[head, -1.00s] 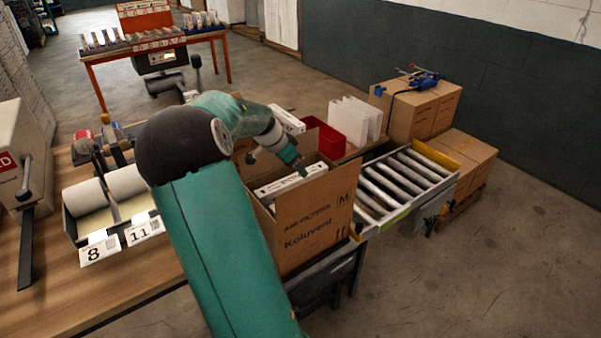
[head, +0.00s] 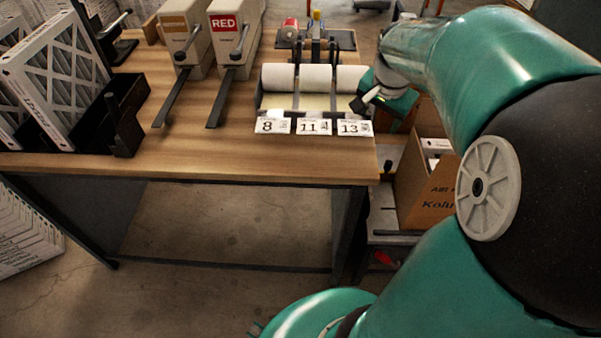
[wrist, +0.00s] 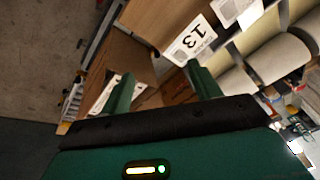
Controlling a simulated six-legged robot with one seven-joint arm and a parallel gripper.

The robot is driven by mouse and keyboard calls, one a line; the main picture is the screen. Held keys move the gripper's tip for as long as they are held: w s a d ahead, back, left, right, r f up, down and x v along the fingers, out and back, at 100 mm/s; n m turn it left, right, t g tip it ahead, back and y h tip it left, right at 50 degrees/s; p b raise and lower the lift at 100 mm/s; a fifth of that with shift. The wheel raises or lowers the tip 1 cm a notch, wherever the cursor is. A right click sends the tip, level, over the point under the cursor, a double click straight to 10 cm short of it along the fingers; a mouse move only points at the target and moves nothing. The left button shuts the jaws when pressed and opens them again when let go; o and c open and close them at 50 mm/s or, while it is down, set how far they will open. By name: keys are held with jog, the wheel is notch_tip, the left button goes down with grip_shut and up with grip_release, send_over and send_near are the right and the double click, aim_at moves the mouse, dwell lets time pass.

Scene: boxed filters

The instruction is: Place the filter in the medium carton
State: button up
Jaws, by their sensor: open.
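The brown carton (head: 422,190) stands right of the workbench in the head view, largely covered by my arm. Part of its printed "Air Fi..." and "Kolu..." lettering shows. A white boxed filter (head: 436,147) shows inside its opening; how deep it sits is hidden. In the wrist view a white edge (wrist: 104,96), seemingly this filter, shows inside the carton beside one finger. My gripper (wrist: 162,88) is open with nothing between its fingers. In the head view it is small and partly hidden near the paper rolls, left of the carton and apart from the filter.
Paper rolls (head: 315,78) with labels 8, 11 and 13 stand at the bench's right end, close to my gripper. Two beige dispensers (head: 236,35) stand behind left. Large pleated filters (head: 62,75) stand in a black rack at left. The bench's front middle (head: 200,150) is clear.

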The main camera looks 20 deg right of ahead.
jog(key=s+a+r+n+t, duration=0.1)
jog(key=s+a+n, duration=0.2)
jog(key=a, duration=0.5)
jog(key=s+a+r+n+t+y, duration=0.1)
jog(key=s+a+n, duration=0.3)
jog(key=a, duration=0.4)
jog(key=s+a+r+n+y, duration=0.1)
jog(key=s+a+n, duration=0.2)
jog(key=a+n, duration=0.2)
jog(key=a, duration=0.3)
jog(key=shift+s+r+n+t, duration=0.2)
jog(key=shift+s+n+t, duration=0.1)
jog(key=shift+s+t, duration=0.1)
jog(key=c, duration=0.5)
jog(key=shift+c, duration=0.3)
jog(key=shift+d, duration=0.1)
